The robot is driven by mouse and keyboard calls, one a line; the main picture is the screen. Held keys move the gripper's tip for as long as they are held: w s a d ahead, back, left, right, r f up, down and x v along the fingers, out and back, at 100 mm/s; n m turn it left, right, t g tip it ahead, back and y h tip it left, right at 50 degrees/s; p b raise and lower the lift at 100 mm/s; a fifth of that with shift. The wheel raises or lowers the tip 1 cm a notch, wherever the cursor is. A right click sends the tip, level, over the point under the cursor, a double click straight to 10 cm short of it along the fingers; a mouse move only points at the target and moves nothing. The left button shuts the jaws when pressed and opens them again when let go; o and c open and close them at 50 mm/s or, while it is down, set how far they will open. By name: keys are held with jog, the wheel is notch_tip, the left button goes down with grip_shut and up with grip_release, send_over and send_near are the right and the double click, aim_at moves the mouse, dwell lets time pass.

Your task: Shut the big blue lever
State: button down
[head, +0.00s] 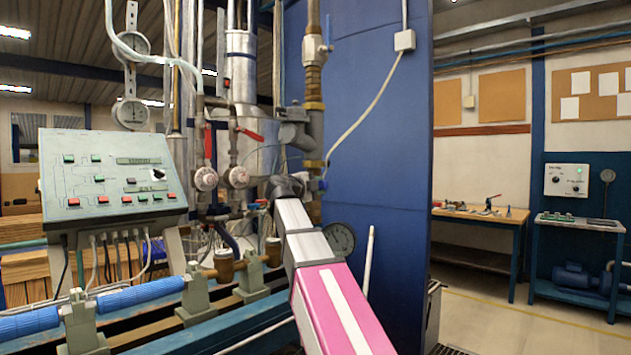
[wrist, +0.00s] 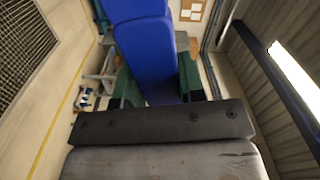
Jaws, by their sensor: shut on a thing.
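The big blue lever (wrist: 146,45) fills the upper middle of the wrist view, with a bend in it. It runs down between the two green fingers of my gripper (wrist: 156,78). My gripper is shut on the lever, with one finger on each side. In the head view my gripper (head: 287,188) is at the pipework in front of the blue panel, at the end of my arm. There a small part of the blue lever (head: 323,184) shows just right of my gripper. The rest of it is hidden.
A control console (head: 110,178) with coloured buttons stands at the left. The tall blue panel (head: 380,130) stands behind. Open floor (head: 500,310) and a workbench (head: 480,213) lie to the right.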

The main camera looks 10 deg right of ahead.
jog(key=shift+s+f+m, duration=0.15)
jog(key=shift+f+m, duration=1.15)
jog(key=c, duration=0.7)
grip_release()
jog(key=v, duration=1)
jog(key=shift+s+a, duration=0.25)
jog(key=shift+a, duration=0.05)
